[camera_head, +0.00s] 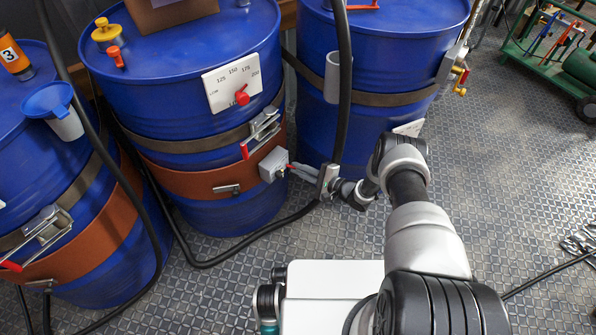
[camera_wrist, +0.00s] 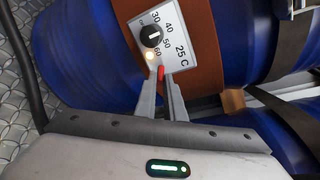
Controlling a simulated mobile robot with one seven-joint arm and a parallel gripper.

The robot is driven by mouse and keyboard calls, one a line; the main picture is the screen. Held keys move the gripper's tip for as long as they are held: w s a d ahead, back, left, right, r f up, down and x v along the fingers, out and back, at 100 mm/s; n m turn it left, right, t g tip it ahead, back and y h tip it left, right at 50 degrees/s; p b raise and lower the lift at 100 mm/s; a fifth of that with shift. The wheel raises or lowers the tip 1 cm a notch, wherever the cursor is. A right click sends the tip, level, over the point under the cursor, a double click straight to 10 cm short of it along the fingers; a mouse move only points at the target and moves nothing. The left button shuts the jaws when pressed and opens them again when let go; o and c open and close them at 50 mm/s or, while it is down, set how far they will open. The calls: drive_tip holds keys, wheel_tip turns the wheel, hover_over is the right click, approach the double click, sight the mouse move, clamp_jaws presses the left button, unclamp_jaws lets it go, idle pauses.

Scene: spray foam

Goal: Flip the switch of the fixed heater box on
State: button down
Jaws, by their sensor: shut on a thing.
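The heater box (camera_head: 272,164) is a small grey box on the brown band of the middle blue drum. In the wrist view its white face (camera_wrist: 176,38) carries a black dial (camera_wrist: 151,36), numbers and "25 C". A small pale yellow light (camera_wrist: 150,56) below the dial looks lit. The red switch (camera_wrist: 160,72) is at the face's lower edge, between my fingertips. My gripper (camera_head: 292,167) reaches the box from its right side. Its two fingers (camera_wrist: 160,77) are shut on the red switch, hiding part of it. I cannot tell which way the switch points.
The brown heater band (camera_head: 190,183) wraps the middle drum (camera_head: 185,105). Another blue drum (camera_head: 385,70) stands behind right, and one with a blue funnel (camera_head: 47,100) stands left. A black hose (camera_head: 345,90) hangs close to my gripper. Patterned floor (camera_head: 500,190) is clear at right.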

drive_tip(key=shift+w+n+g+y, duration=0.25)
drive_tip(key=shift+n+g+y, duration=0.15)
drive_tip(key=shift+n+g, duration=0.15)
drive_tip(key=c, duration=1.8)
unclamp_jaws()
drive_tip(key=shift+c, duration=0.2)
drive_tip(key=shift+d, duration=0.1)
drive_tip(key=p+v, duration=0.2)
drive_tip(key=v, duration=1.5)
drive_tip(key=shift+r+p, duration=0.15)
drive_tip(key=shift+p, duration=0.15)
drive_tip(key=shift+s+d, duration=0.15)
drive_tip(key=shift+s, duration=0.05)
